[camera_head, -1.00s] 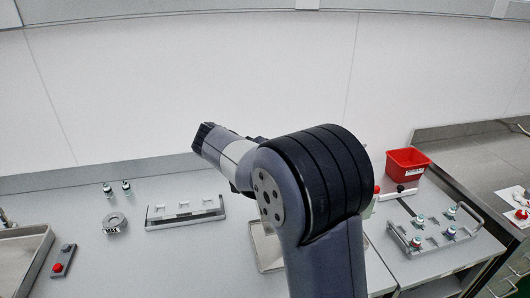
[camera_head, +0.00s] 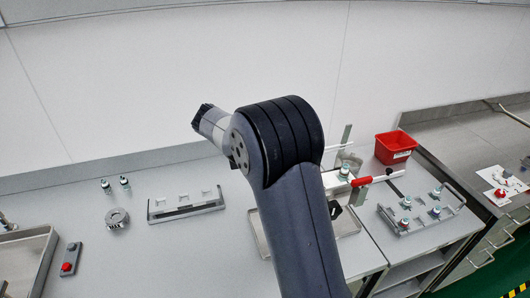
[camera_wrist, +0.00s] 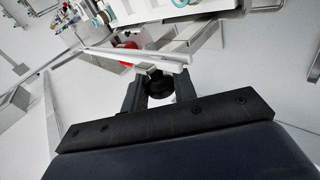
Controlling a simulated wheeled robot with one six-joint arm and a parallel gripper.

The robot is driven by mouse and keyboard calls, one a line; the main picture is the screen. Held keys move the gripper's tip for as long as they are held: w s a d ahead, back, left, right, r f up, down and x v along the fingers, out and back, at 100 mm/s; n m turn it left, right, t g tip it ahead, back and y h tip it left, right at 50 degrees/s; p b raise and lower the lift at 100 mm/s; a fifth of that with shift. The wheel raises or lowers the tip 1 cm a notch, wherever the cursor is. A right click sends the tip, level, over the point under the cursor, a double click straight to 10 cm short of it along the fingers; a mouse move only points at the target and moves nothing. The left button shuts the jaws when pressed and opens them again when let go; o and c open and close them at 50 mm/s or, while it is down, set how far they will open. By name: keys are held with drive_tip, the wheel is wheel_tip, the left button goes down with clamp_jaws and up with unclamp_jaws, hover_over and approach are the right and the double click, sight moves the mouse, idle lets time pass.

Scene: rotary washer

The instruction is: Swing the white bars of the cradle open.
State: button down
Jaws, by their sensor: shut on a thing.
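The cradle's white bars (camera_wrist: 138,54) cross the upper middle of the wrist view, just beyond my fingertips. My gripper (camera_wrist: 159,80) is at the bars, its two dark fingers on either side of a black round piece (camera_wrist: 158,86). It is shut on this piece, which seems to belong to the bars; the exact contact is hard to make out. In the head view, part of the cradle (camera_head: 346,163) shows right of my arm, with a white bar (camera_head: 382,178) bearing a red section.
A red bin (camera_head: 394,148) stands behind the cradle. A metal rack with several vials (camera_head: 425,214) is at right. A grey tray (camera_head: 258,235) lies partly behind my arm. A grey holder (camera_head: 186,205), a ring (camera_head: 117,219) and a red-button box (camera_head: 70,259) lie at left.

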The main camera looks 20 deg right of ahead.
drive_tip(key=c, duration=1.2)
unclamp_jaws()
drive_tip(key=shift+o, duration=0.2)
drive_tip(key=b+v, duration=0.2)
drive_tip(key=v, duration=0.8)
drive_tip(key=shift+a+r, duration=0.3)
